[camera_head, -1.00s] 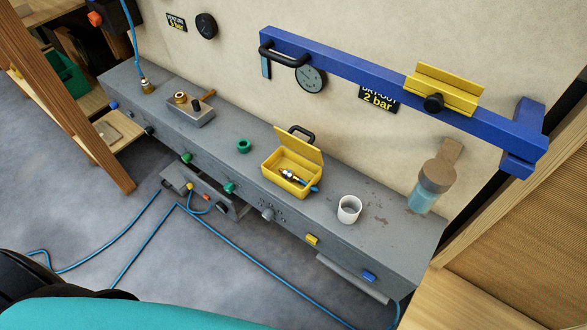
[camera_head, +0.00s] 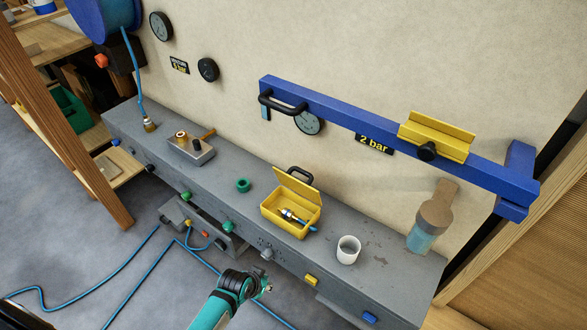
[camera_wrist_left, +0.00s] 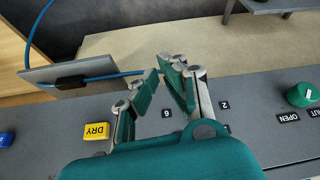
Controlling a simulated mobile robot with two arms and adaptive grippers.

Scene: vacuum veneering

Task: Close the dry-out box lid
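The yellow dry-out box (camera_head: 277,222) stands on the grey bench in the head view. Its yellow lid (camera_head: 297,187) is open, raised and leaning back toward the wall. A metal fitting with a blue end (camera_head: 291,216) lies in the box, the blue end by the front right edge. My left gripper (camera_head: 266,287) is below and in front of the box, off the bench's front edge and apart from the box. In the left wrist view its two fingers (camera_wrist_left: 161,80) are apart with nothing between them. The box is not visible there. My right gripper is not in view.
A white cup (camera_head: 348,250) stands right of the box and a green ring (camera_head: 243,185) left of it. A blue wall rail (camera_head: 370,120) with a black handle runs above. The bench front has knobs and a yellow DRY button (camera_wrist_left: 97,131). Blue hoses lie on the floor.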

